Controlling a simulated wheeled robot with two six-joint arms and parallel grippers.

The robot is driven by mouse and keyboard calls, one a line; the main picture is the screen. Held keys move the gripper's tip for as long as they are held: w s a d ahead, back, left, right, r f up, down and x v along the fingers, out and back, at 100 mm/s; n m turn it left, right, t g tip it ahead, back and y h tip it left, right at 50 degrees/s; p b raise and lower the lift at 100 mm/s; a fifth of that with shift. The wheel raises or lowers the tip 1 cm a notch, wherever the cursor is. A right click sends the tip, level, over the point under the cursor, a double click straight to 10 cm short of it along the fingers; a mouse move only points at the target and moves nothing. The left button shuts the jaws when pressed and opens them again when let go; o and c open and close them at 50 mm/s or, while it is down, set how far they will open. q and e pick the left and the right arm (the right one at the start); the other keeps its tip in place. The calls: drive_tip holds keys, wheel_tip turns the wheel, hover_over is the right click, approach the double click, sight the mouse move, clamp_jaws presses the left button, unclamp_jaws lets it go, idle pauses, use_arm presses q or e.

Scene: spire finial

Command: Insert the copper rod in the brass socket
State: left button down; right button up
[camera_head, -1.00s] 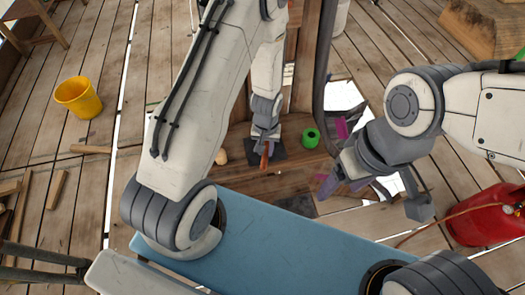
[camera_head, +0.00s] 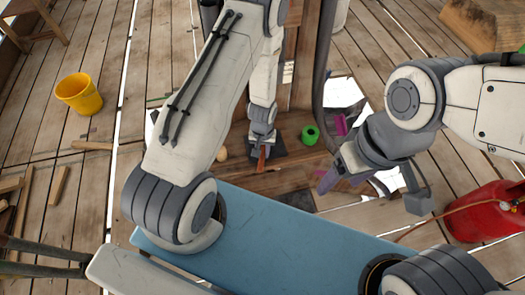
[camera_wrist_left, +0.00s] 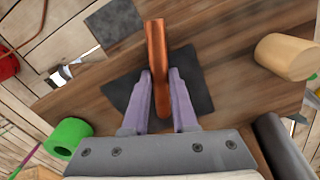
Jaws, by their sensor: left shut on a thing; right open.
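The copper rod (camera_wrist_left: 157,50) is held between the two purple fingers of my left gripper (camera_wrist_left: 160,77) in the left wrist view. Its far end sticks out past the fingertips, over a dark square mat (camera_wrist_left: 198,92). In the head view the rod (camera_head: 261,160) shows small below my left gripper (camera_head: 262,142), with the mat (camera_head: 281,148) beside and behind it. I cannot tell the rod's height above the table. My right gripper (camera_head: 340,181) is open and empty, to the right of the rod in the head view. I cannot make out the brass socket in either view.
A green roll (camera_head: 310,136) stands right of the mat, and it shows in the left wrist view (camera_wrist_left: 68,136). A pale wooden cylinder (camera_wrist_left: 287,56) lies on the wooden tabletop (camera_wrist_left: 240,75).

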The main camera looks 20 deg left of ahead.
use_arm(q)
drive_tip(key=c, duration=0.7)
unclamp_jaws()
drive_tip(key=shift+r, duration=0.1)
